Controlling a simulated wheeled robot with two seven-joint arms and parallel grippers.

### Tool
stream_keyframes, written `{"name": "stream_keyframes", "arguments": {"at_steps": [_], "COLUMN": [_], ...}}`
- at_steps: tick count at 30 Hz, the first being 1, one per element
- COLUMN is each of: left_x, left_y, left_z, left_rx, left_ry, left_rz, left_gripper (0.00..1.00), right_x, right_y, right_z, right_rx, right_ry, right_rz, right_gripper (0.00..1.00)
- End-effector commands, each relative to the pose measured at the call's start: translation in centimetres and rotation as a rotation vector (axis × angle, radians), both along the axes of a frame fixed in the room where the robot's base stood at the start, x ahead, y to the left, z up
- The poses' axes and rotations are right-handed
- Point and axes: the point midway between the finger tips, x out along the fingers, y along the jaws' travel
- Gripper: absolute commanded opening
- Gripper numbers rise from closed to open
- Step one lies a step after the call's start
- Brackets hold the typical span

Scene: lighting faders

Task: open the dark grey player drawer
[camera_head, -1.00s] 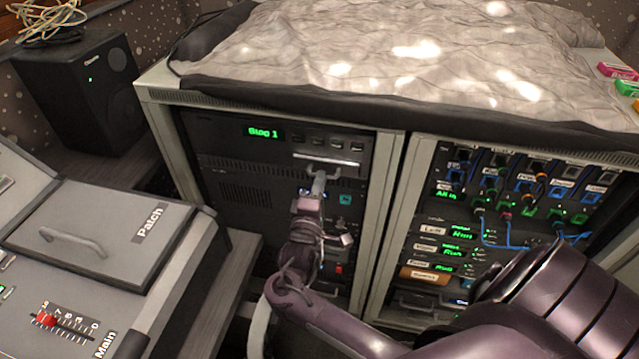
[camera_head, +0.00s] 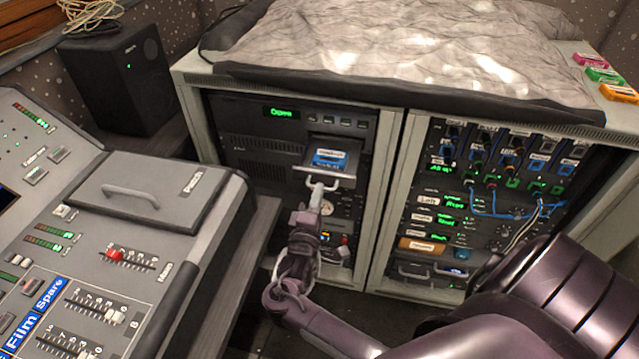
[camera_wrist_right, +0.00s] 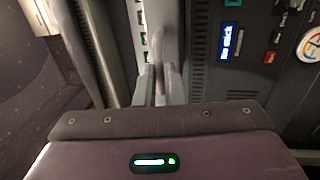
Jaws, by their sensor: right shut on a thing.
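The dark grey player drawer (camera_head: 345,180) sticks out of the player (camera_head: 232,112) in the left rack, and a blue-and-white labelled item (camera_head: 330,159) lies in it. The player's green display seems to read "Open". My right gripper (camera_head: 318,188) is shut on the drawer's pale bar handle (camera_head: 335,184) at the drawer's front. In the right wrist view the fingers (camera_wrist_right: 160,90) close around the handle (camera_wrist_right: 166,62). My left gripper is in neither current view.
The grey mixing desk (camera_head: 205,235) stands at the left, with a "Patch" lid (camera_head: 150,190). The right rack (camera_head: 395,215) holds patch cables and green displays. A crumpled cover (camera_head: 400,50) lies on top of the racks. A black speaker (camera_head: 117,80) stands behind the desk.

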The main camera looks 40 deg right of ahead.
Motion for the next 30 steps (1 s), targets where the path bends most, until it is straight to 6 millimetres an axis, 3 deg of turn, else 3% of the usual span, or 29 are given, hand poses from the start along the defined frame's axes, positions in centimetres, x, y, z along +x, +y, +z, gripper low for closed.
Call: {"name": "stream_keyframes", "arguments": {"at_steps": [9,10,15,24,30], "left_x": [0.2,0.2,0.2,0.2,0.2], "left_y": [-0.2,-0.2,-0.2,-0.2,-0.2], "left_z": [0.0,0.0,0.0,0.0,-0.2], "left_rx": [-0.003,-0.003,-0.003,-0.003,-0.003], "left_ry": [-0.003,-0.003,-0.003,-0.003,-0.002], "left_rz": [0.000,0.000,0.000,0.000,0.001], "left_gripper": [0.36,0.36,0.36,0.36,0.36], "right_x": [0.0,0.0,0.0,-0.2,-2.0], "right_y": [0.0,0.0,0.0,0.3,2.4], "right_z": [0.2,0.2,0.2,0.1,-0.5], "right_rx": [-0.004,-0.004,-0.004,-0.003,0.000], "right_ry": [-0.005,-0.005,-0.005,-0.004,-0.003], "right_rz": [0.000,0.000,0.000,0.000,0.001], "right_gripper": [0.00,0.11,0.31,0.31,0.31]}}
